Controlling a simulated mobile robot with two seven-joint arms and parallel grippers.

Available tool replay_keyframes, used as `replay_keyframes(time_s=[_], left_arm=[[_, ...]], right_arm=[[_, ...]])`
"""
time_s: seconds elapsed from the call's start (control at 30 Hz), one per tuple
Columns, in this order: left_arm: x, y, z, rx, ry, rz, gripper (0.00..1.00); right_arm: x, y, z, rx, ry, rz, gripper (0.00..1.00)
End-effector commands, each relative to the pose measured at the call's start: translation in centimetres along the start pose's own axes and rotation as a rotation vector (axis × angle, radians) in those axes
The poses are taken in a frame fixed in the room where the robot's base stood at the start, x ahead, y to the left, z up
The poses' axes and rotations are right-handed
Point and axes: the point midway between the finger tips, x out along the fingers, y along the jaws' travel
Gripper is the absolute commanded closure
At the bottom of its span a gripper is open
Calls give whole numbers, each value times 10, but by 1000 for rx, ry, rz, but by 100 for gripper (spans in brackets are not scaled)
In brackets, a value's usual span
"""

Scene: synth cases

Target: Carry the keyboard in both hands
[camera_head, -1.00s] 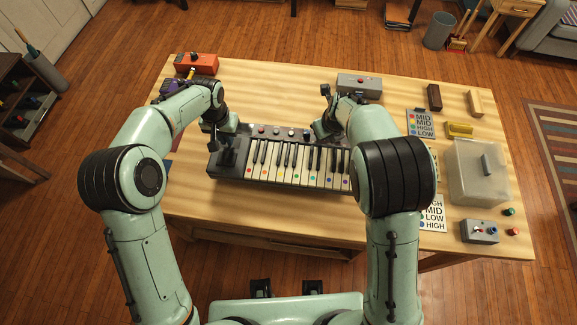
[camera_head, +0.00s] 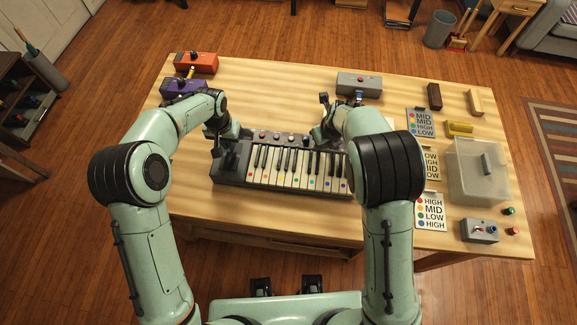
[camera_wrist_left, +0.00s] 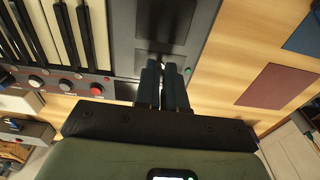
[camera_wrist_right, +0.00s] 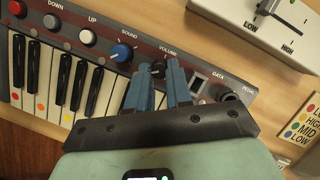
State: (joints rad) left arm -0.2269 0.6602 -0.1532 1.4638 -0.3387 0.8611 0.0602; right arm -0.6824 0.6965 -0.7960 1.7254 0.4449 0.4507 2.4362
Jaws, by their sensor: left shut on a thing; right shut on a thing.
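The keyboard (camera_head: 290,172), dark with white and black keys and coloured dots, is at the middle of the wooden table (camera_head: 400,235), long side toward me. My left gripper (camera_head: 217,150) is at its left end. In the left wrist view its fingers (camera_wrist_left: 163,85) are close together at the keyboard's end panel (camera_wrist_left: 125,30). My right gripper (camera_head: 324,132) is at the back right part, partly hidden by its arm. In the right wrist view its fingers (camera_wrist_right: 158,88) are at the volume knob (camera_wrist_right: 158,68). Both are shut on the keyboard. I cannot tell whether it is off the table.
Behind the keyboard stand a red box (camera_head: 196,63), a purple box (camera_head: 184,88) and a grey box (camera_head: 359,85). To the right are label cards (camera_head: 431,210), a clear lidded bin (camera_head: 478,172) and a small switch box (camera_head: 479,231). The front strip of table is clear.

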Motion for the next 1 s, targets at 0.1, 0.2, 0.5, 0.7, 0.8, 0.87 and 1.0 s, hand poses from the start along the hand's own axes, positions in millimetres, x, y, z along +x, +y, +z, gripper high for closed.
replay_keyframes(time_s=[0.1,0.2,0.5,0.7,0.8,0.87,1.0], left_arm=[[4,-4,0,-4,2,-6,100],[7,-4,1,-4,-1,-6,74],[7,-2,1,-2,0,-2,65],[7,-1,0,-1,1,-1,65],[2,-1,0,-1,2,-1,65],[-4,-1,0,-1,3,-1,65],[-30,-1,-1,-2,7,-1,65]], right_arm=[[4,-4,-1,4,-3,-7,100],[6,-3,-3,4,0,-6,64],[6,-1,-2,2,-1,-2,55],[6,0,-2,1,-1,-1,55],[6,0,-2,1,-1,-1,55],[6,0,-2,1,-1,-1,55],[6,0,-2,1,-1,0,55]])
